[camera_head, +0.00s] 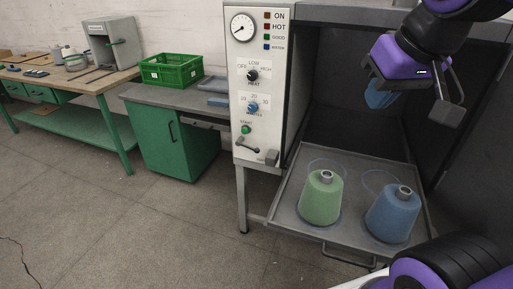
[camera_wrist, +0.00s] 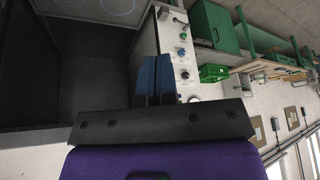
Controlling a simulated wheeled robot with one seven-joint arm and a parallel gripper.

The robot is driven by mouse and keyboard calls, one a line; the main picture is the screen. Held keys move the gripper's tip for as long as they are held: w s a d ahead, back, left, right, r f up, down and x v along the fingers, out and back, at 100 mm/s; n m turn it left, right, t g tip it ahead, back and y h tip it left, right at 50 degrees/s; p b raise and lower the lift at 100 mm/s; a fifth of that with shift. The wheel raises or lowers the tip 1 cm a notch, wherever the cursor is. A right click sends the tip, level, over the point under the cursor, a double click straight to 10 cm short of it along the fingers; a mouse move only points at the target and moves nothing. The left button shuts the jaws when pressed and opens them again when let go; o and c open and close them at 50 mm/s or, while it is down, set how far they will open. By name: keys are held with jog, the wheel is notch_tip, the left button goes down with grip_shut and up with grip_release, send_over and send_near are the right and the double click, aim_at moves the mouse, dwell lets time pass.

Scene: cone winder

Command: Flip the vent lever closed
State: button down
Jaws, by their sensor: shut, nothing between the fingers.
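The dark vent lever (camera_head: 247,146) sits low on the white control panel (camera_head: 244,95), below the green start button. It slants down to the right, and its label is too small to read. A dark block (camera_head: 272,158) is beside it at the panel's lower right corner. My gripper (camera_head: 379,98) is purple with blue fingers, shut and empty. It hangs in front of the dark cabinet, right of the panel and well apart from the lever. In the wrist view the blue fingers (camera_wrist: 154,78) are together, with the panel (camera_wrist: 179,52) just beyond them.
A pulled-out tray (camera_head: 291,213) holds a green cone (camera_head: 321,200) and a blue cone (camera_head: 393,215) below my gripper. The panel has a gauge (camera_head: 243,28), lamps and two knobs. A green crate (camera_head: 172,70) and benches stand left. The floor in front of the panel is clear.

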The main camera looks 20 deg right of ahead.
jog(key=w+a+f+m+y, duration=0.15)
jog(key=w+f, duration=0.25)
jog(key=w, duration=1.1)
jog(key=w+a+f+m, duration=0.1)
jog(key=w+f+m, duration=0.15)
jog(key=w, duration=1.35)
jog(key=w+f+m, duration=0.1)
jog(key=w+f, duration=0.5)
jog(key=f, duration=0.3)
jog(key=w+d+f+m, duration=0.1)
jog(key=w+f, duration=0.5)
jog(key=f, duration=0.4)
jog(key=w+f+m, duration=0.1)
jog(key=w+f, duration=0.6)
jog(key=f, duration=0.2)
jog(key=shift+d+f+g+y, duration=0.2)
jog(key=shift+f+g+y, duration=0.1)
jog(key=shift+f+y, duration=0.1)
jog(key=shift+w, duration=0.1)
send_near(248, 147)
notch_tip(248, 147, down, 7)
jog(key=d, duration=0.2)
jog(key=shift+w+d+r, duration=0.15)
jog(key=shift+w+d, duration=0.05)
jog(key=shift+w, duration=0.05)
